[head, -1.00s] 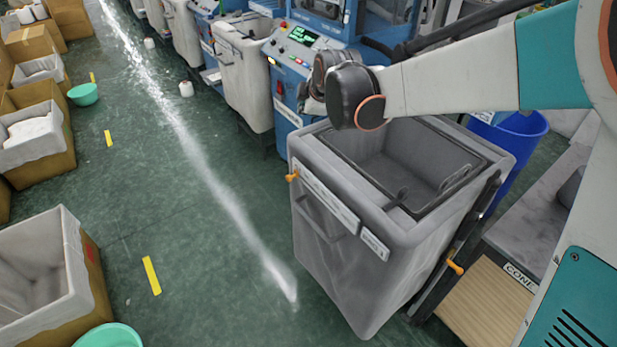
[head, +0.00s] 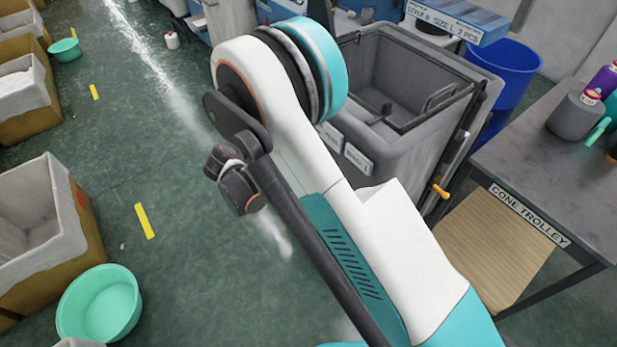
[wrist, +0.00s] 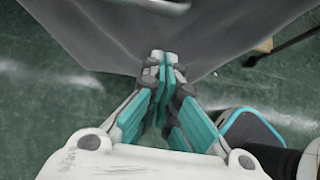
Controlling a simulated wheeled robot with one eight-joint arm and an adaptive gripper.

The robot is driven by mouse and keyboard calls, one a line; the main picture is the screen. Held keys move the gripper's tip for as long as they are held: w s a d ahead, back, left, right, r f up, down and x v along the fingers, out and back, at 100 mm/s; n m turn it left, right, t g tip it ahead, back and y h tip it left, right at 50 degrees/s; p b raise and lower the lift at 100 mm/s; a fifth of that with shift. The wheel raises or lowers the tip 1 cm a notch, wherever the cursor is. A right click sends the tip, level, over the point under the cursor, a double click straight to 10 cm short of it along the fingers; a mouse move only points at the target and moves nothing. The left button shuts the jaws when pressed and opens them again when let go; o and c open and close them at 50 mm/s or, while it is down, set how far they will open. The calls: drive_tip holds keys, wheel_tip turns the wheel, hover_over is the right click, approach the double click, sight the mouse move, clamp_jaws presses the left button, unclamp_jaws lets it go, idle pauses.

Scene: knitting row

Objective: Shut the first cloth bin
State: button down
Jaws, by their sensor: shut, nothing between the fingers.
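The grey cloth bin (head: 402,150) stands in front of the knitting machine in the head view. Its top is open and its dark inside shows. A label and the bin's front left part are partly covered by my arm. In the wrist view the bin's grey front wall (wrist: 105,35) fills the top, with a handle at the top edge. My gripper (wrist: 163,62) is shut and empty. Its fingertips overlap the lower part of that wall in the picture; I cannot tell whether they touch it. I cannot make out the fingertips in the head view.
The cone trolley (head: 520,125) and a blue barrel (head: 512,75) stand right of the bin. Cardboard boxes with liners (head: 85,240) and a green basin (head: 100,302) line the left side.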

drive_tip(key=w+d+r+b+x, duration=0.1)
drive_tip(key=b+x, duration=0.4)
drive_tip(key=x, duration=0.7)
drive_tip(key=shift+w+d+r, duration=0.2)
drive_tip(key=shift+d+r, duration=0.15)
drive_tip(key=shift+d, duration=0.15)
drive_tip(key=shift+w+d, duration=0.1)
drive_tip(key=w+d, duration=0.5)
drive_tip(key=d, duration=0.2)
drive_tip(key=w+d, duration=0.5)
drive_tip(key=d, duration=0.3)
drive_tip(key=w+d, duration=0.5)
drive_tip(key=d, duration=0.2)
drive_tip(key=shift+w+d, duration=0.15)
drive_tip(key=shift+d, duration=0.2)
drive_tip(key=shift+w+d, duration=0.25)
drive_tip(key=shift+d+r, duration=0.1)
